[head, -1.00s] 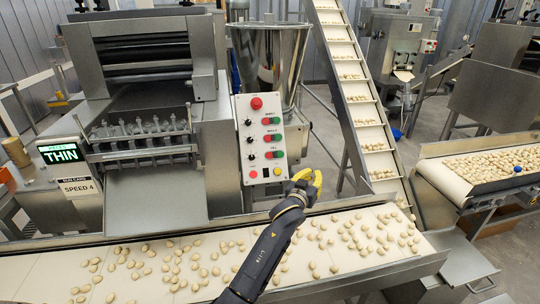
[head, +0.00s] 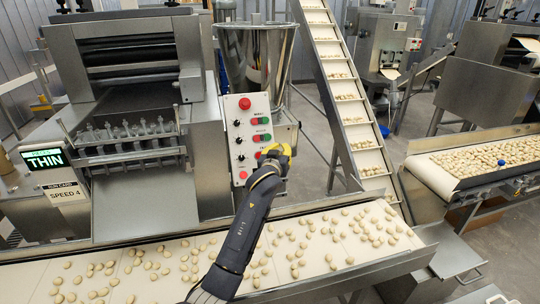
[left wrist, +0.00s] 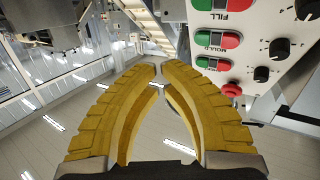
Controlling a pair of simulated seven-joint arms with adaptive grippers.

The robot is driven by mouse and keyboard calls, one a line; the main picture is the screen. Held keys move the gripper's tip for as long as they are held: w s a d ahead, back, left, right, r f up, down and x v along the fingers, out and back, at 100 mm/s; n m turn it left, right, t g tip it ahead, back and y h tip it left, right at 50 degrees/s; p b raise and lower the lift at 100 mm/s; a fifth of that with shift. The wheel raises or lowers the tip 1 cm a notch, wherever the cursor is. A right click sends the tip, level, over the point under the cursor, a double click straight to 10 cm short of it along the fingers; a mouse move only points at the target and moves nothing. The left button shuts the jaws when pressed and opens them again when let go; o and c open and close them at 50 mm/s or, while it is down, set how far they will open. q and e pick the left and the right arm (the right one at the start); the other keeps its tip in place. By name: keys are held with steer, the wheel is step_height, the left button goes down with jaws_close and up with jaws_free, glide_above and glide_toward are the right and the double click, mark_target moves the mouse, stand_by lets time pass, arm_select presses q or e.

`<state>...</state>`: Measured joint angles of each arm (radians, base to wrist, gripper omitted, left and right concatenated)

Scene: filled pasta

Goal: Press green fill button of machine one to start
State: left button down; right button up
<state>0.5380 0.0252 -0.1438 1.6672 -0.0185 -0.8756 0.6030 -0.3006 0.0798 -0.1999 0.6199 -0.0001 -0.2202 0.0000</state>
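Machine one (head: 140,110) stands at the left of the head view, with a tilted white control panel (head: 250,112) on its right side. My left gripper (head: 275,151) is in front of the panel's lower right part and hides most of the lowest button pair. In the left wrist view the panel appears upside down at the top right. The green fill button (left wrist: 202,4) is at the top edge, beside a red one. The yellow fingers (left wrist: 159,68) are drawn together at the tips, with nothing between them. Contact with the button is not visible. My right gripper is out of view.
A conveyor (head: 320,243) with pasta pieces runs below my left arm. An inclined conveyor (head: 350,100) rises behind the panel, next to a steel hopper (head: 258,60). A red knob (head: 244,103) and black dials are on the panel. A display (head: 43,159) reads THIN.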

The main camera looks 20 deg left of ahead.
arm_select(q)
steer(key=shift+w, duration=0.1)
steer(key=shift+w+a+f, duration=0.65)
steer(key=shift+w+f, duration=0.1)
steer(key=shift+w, duration=0.25)
steer(key=shift+w+a+f, duration=0.65)
steer(key=shift+w+f, duration=0.15)
steer(key=shift+w, duration=0.25)
steer(key=shift+w+a+f, duration=0.65)
steer(key=shift+w+f, duration=0.1)
steer(key=shift+w, duration=0.25)
steer(key=shift+w+a+f, duration=0.35)
steer(key=shift+w+f, duration=0.15)
steer(key=shift+w, duration=0.15)
stand_by(0.5)
steer(key=shift+s+r, duration=0.1)
stand_by(0.4)
steer(key=shift+s+d+r, duration=0.35)
steer(key=shift+s, duration=0.2)
steer(key=shift+s+d+r, duration=0.55)
steer(key=shift+s+r, duration=0.15)
steer(key=shift+s, duration=0.2)
steer(key=shift+s+d+r, duration=0.55)
steer(key=shift+s+r, duration=0.1)
steer(key=shift+s, duration=0.25)
